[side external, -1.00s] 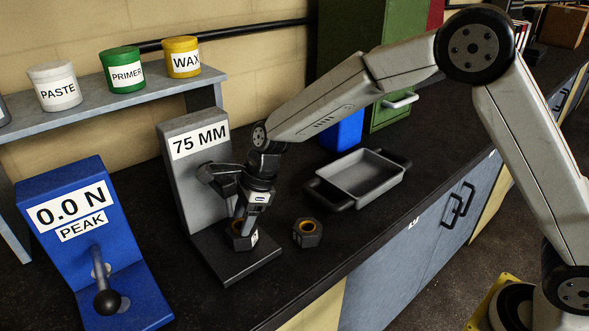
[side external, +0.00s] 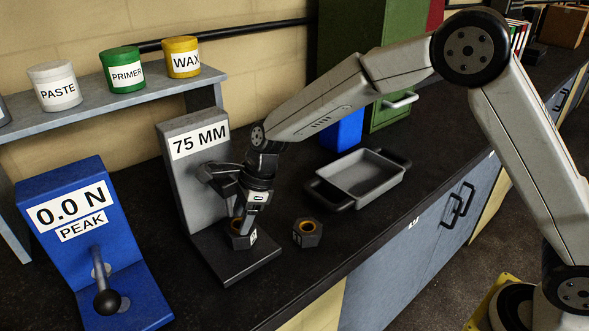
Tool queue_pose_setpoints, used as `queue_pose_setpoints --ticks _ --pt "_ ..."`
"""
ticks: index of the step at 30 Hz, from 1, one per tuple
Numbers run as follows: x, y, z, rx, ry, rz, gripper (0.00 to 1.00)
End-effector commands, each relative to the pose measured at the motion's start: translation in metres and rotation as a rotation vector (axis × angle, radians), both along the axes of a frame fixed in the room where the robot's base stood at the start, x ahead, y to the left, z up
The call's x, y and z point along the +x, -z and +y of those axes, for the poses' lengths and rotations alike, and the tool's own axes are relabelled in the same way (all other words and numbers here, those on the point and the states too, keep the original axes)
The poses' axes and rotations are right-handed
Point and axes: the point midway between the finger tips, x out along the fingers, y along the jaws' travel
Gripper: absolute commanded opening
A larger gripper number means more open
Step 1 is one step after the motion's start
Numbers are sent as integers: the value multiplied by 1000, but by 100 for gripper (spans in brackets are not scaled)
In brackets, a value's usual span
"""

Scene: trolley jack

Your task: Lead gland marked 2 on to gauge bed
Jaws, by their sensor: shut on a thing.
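A dark hex gland (side external: 240,241) with a brass-coloured bore is at the front part of the gauge bed (side external: 236,266), below the display reading 75 MM. It looks upright and on or just above the bed; I cannot tell full contact. My gripper (side external: 244,222) points down and is shut on this gland, its fingers partly covering it. The gland has a white label at its right side, too small to read. A second similar gland (side external: 307,233) stands on the bench to the right of the bed, apart from it. Its mark is also unreadable.
The grey gauge column with a dark arm (side external: 217,172) stands close behind my gripper. A blue force tester (side external: 75,215) reading 0.0 N PEAK is at left. A grey tray (side external: 362,178) with black handles lies at right. The bench front is clear.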

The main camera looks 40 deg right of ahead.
Motion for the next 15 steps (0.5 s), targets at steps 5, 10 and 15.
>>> queue_pose_setpoints --ticks 5,10,15 --pt "1 0 0 1 1 -2 0" --pt "1 1 0 1 0 -3 0" --pt "1 2 0 1 0 -3 76"
